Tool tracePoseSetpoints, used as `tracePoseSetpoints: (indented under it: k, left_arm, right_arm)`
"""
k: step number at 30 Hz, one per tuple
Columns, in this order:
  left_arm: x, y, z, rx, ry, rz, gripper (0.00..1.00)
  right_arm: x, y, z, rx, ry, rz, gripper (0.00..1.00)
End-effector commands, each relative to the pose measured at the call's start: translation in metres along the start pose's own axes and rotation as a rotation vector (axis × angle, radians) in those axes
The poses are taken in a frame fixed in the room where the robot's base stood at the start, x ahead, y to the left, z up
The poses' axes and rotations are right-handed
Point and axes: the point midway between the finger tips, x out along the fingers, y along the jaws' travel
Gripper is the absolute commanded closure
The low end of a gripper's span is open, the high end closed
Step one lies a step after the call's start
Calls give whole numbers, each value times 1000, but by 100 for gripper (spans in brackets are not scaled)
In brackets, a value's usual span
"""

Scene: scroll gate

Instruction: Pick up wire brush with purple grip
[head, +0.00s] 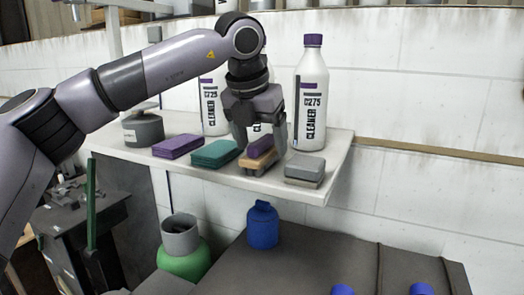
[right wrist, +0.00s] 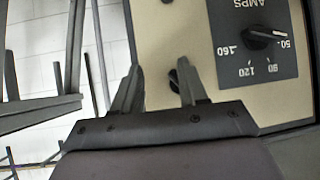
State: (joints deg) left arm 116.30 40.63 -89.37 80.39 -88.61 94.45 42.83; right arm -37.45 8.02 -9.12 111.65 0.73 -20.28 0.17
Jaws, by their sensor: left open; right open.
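The wire brush with the purple grip (head: 261,147) lies on the white shelf (head: 228,186), with a tan body under its purple top. My left gripper (head: 262,145) points down over the brush, its open fingers on either side of the purple grip. I cannot tell whether the fingers touch it. My right gripper (right wrist: 155,90) is open and empty in the right wrist view, in front of a beige panel with an AMPS dial (right wrist: 255,40).
A teal block (head: 213,154), a purple block (head: 177,147) and a grey block (head: 305,168) flank the brush. Cleaner bottles (head: 312,95) stand behind it, and a grey tin (head: 143,130) stands at left. A blue bottle (head: 262,226) stands below the shelf.

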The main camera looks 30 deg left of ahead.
Motion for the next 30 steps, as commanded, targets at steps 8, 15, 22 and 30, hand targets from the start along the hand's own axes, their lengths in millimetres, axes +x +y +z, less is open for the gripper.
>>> tracePoseSetpoints:
  k: [8, 15, 22, 30]
  left_arm:
    - [11, 0, 0, -1, -1, -1, 23]
    - [11, 0, 0, -1, -1, -1, 76]
    - [10, 0, 0, -1, -2, -1, 88]
    - [2, 0, 4, -2, -5, -2, 88]
  right_arm:
    - [-1, 0, -2, 0, 2, 0, 57]
    - [0, 0, -3, -1, 4, 0, 57]
    - [0, 0, -4, 0, 5, 0, 57]
    - [0, 0, -4, -1, 5, 0, 57]
